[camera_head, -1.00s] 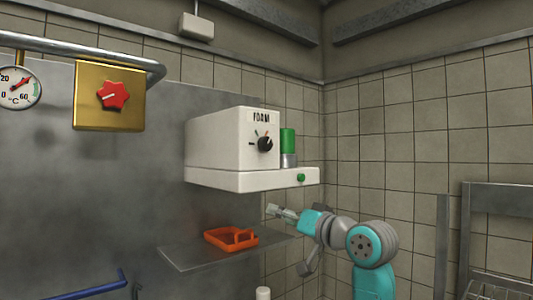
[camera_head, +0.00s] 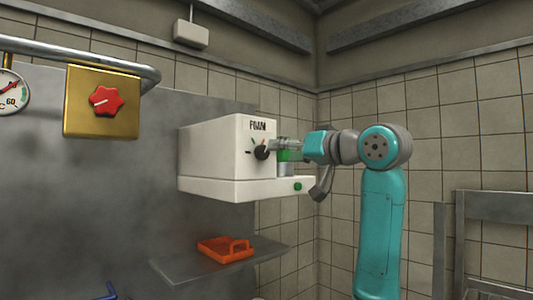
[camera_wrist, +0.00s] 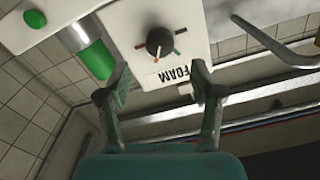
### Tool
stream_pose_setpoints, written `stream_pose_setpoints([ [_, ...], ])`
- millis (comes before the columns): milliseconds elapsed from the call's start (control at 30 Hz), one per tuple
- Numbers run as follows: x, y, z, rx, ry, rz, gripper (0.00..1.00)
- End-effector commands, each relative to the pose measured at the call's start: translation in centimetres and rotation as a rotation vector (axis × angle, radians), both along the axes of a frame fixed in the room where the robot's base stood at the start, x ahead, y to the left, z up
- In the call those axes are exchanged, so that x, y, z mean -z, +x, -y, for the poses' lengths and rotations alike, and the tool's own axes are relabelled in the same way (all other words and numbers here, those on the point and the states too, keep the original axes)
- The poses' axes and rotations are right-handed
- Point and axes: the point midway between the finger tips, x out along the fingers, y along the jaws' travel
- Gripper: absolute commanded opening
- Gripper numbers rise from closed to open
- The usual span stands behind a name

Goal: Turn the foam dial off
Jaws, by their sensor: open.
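The white foam machine (camera_head: 212,157) is fixed to the wall and carries a FOAM label. Its foam dial (camera_head: 262,153) is a black round knob with coloured marks around it.
A green cylinder (camera_wrist: 97,60) and a green button (camera_head: 298,187) are on the machine beside the dial. An orange tray (camera_head: 226,249) lies on a metal shelf (camera_head: 180,268) below. A brass box with a red knob (camera_head: 106,100) hangs at left.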

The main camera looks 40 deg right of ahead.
Motion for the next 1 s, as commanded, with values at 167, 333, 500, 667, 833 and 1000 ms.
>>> stream_pose_setpoints([
  [167,0.0,3.3,-0.2,-0.002,0.001,-0.002,0.66],
  [333,0.0,5.6,-0.2,0.0,0.0,-0.001,0.66],
  [500,0.0,6.7,-0.2,0.0,0.0,0.0,0.66],
  [667,0.0,6.9,-0.2,0.001,-0.001,0.001,0.66],
  [833,0.0,6.9,-0.2,0.001,-0.001,0.001,0.63],
  [1000,0.0,6.9,-0.2,0.001,-0.001,0.001,0.21],
])
